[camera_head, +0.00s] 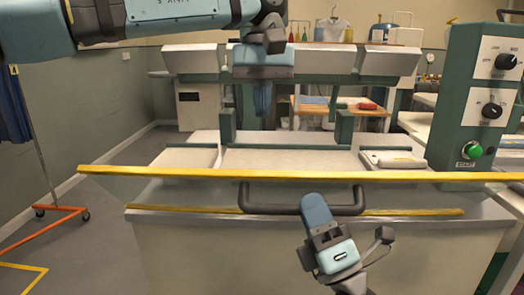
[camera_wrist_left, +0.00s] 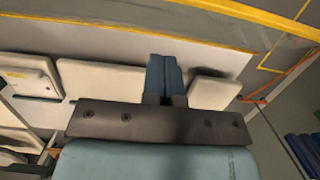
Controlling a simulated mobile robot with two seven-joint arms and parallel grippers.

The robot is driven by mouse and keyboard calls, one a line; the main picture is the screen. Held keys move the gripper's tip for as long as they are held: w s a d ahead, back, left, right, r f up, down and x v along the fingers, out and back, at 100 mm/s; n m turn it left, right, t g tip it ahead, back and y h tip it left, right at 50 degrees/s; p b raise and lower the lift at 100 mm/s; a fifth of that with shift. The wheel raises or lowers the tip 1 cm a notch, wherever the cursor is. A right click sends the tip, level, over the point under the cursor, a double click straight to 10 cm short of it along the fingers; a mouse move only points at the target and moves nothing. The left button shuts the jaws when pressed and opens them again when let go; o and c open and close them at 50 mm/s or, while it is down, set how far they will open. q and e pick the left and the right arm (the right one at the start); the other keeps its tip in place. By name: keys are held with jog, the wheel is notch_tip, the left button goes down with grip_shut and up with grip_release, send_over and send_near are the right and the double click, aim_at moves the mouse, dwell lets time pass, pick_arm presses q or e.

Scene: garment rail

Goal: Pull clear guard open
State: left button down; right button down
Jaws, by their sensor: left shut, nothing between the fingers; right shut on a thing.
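The clear guard (camera_head: 180,192) is a see-through panel across the front of the press, with a yellow bar (camera_head: 140,170) along its top edge. A black U-shaped handle (camera_head: 270,210) is on its front. My right gripper (camera_head: 316,207) comes from below and is shut on the handle, right of its middle. My left gripper (camera_head: 263,98) hangs pointing down in front of the machine's upper beam, well above the guard. Its fingers are together and empty, as the left wrist view (camera_wrist_left: 164,76) also shows.
The control box (camera_head: 490,100) with knobs and a green button stands at the right. A pale pad (camera_head: 393,160) lies on the press bed behind the guard. An orange-footed rail (camera_head: 50,215) with dark clothes is at the far left. The floor at left has free room.

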aim_at(262, 171)
pick_arm(q)
jog(key=s+f, duration=0.1)
jog(key=f, duration=0.1)
jog(key=s+f, duration=0.1)
jog(key=f, duration=0.1)
jog(key=s+f, duration=0.1)
jog(key=f, duration=0.1)
jog(key=shift+s+f, duration=0.1)
jog(key=shift+f, duration=0.05)
jog(key=shift+s+f, duration=0.35)
jog(key=shift+s, duration=0.05)
jog(key=shift+s, duration=0.15)
jog(key=shift+s+f+t, duration=0.3)
jog(key=shift+s, duration=0.25)
pick_arm(e)
jog(key=shift+d+r, duration=0.1)
